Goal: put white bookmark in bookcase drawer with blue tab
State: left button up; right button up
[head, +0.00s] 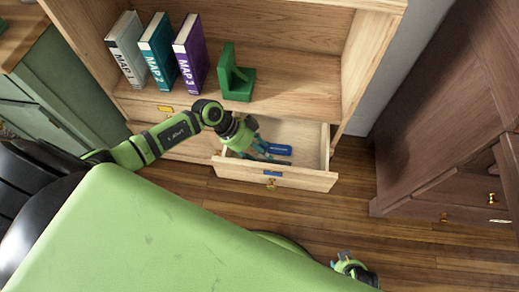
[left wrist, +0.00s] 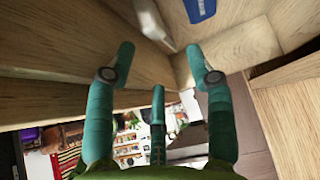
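The bookcase drawer with the blue tab (head: 273,173) is pulled open (head: 318,178). My left gripper (head: 272,157) reaches down into it. In the left wrist view its teal fingers (left wrist: 160,65) are spread apart with nothing clasped between them. A pale narrow strip (left wrist: 153,25), which looks like the white bookmark, lies just beyond the fingertips; I cannot tell whether they touch. In the head view I cannot pick it out near the gripper. My right gripper (head: 352,268) is low at the bottom right, and its fingers are not clear.
A blue flat item (head: 279,150) lies in the open drawer. A shut drawer with a yellow tab (head: 165,109) is to its left. Three map books (head: 157,55) and a green bookend (head: 235,77) stand on the shelf above. A dark wooden cabinet (head: 425,130) stands right, beyond open floor.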

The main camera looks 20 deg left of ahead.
pick_arm(q)
jog(key=v, duration=1.2)
dwell(0.5)
